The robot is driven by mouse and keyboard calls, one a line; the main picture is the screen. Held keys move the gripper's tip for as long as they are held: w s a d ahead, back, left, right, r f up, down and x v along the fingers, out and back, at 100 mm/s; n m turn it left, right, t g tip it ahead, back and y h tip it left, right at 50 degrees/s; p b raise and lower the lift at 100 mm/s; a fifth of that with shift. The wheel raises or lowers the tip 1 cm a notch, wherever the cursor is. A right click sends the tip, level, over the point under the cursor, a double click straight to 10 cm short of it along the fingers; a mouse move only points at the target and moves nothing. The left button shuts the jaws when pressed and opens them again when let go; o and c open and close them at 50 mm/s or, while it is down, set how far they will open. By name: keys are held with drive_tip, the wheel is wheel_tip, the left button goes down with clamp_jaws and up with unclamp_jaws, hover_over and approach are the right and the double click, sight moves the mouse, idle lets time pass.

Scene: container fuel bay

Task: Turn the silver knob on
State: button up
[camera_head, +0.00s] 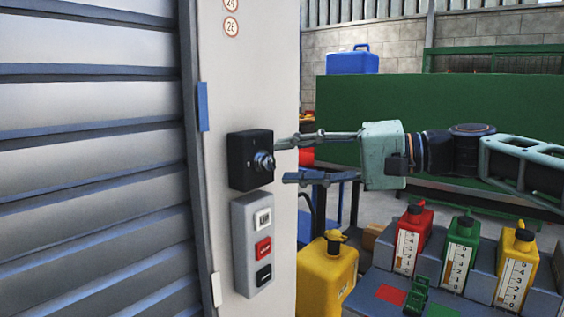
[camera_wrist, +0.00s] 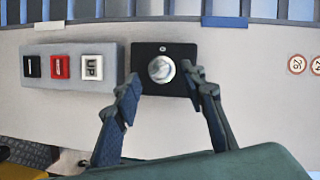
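The silver knob (camera_head: 263,161) sits on a black square plate (camera_head: 243,172) on the pale door-side panel. In the wrist view the knob (camera_wrist: 161,69) shows as a round silver disc on its black plate (camera_wrist: 178,52). My gripper (camera_head: 282,161) reaches in from the right, its fingers pointing at the plate. In the wrist view my gripper (camera_wrist: 163,78) is open, with one fingertip at each lower side of the knob and a gap between them. The fingertips look close to the plate; I cannot tell whether they touch it.
A grey button box (camera_head: 257,244) with white, red and black buttons is mounted just below the plate. Ribbed shutter slats (camera_head: 90,150) lie to the left. A yellow can (camera_head: 326,275) stands below my gripper, and red, green and yellow fuel containers (camera_head: 460,252) stand at lower right.

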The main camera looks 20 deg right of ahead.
drive_tip(key=v, duration=0.9)
drive_tip(key=s+a+f+n+g+h, duration=0.2)
drive_tip(key=s+a+f+h, duration=0.45)
drive_tip(key=a+f, duration=0.45)
drive_tip(key=s+f+n+g+h, duration=0.15)
drive_tip(key=f+h, duration=0.25)
drive_tip(key=f, duration=0.5)
drive_tip(key=s+f+h, duration=0.3)
drive_tip(key=f, duration=0.5)
wheel_tip(320, 180, up, 32)
drive_tip(key=p, duration=3.2)
drive_tip(key=shift+f, duration=0.2)
